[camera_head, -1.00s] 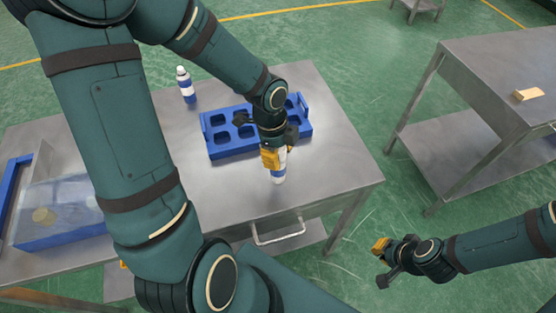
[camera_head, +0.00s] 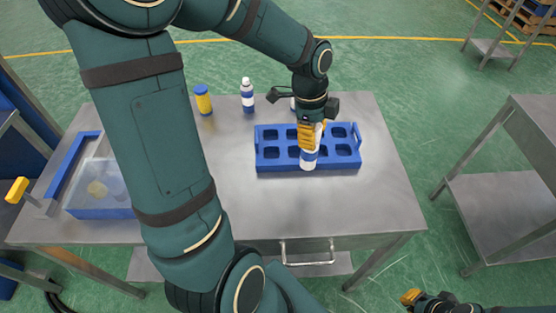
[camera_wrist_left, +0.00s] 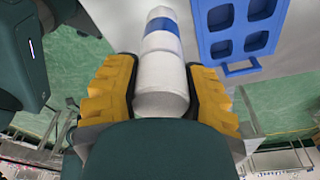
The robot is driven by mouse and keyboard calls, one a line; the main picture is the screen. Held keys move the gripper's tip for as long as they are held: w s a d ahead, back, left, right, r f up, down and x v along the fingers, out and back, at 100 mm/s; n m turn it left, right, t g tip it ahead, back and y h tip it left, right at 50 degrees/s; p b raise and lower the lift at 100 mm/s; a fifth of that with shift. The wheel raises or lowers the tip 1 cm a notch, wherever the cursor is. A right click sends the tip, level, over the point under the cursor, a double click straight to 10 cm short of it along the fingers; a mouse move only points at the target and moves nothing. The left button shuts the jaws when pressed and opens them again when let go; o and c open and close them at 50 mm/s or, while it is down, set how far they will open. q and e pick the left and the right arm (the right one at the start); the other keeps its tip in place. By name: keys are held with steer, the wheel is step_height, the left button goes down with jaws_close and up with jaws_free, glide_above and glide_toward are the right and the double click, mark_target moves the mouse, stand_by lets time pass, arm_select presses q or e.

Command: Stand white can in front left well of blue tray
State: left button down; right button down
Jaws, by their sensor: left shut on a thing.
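The white can with a blue band (camera_head: 308,160) is in my left gripper (camera_head: 311,136). In the head view it overlaps the tray's front edge near the middle; whether it touches the tray I cannot tell. In the left wrist view the can (camera_wrist_left: 160,62) stands between the two yellow fingers (camera_wrist_left: 160,95), which are shut on it. The blue tray (camera_head: 262,166) has two rows of wells and lies on the steel table; some middle wells are hidden by my gripper and the can. My right gripper (camera_head: 411,298) is low at the right, partly cut off, away from the table.
A white thing behind my gripper is mostly hidden. A clear blue-edged box (camera_head: 98,210) is at left. The table (camera_head: 380,210) front is clear.

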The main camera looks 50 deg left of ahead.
arm_select(q)
steer(key=a+n+b, duration=0.2)
steer(key=a+n, duration=0.4)
steer(key=a, duration=0.7)
step_height(320, 180, down, 9)
steer(key=b, duration=0.1)
steer(key=shift+s+a+t+y, duration=0.3)
steer(key=shift+t, duration=0.1)
steer(key=shift+f, duration=0.1)
steer(key=shift+f+b, duration=0.1)
steer(key=shift+b, duration=0.2)
steer(key=c, duration=0.5)
jaws_free()
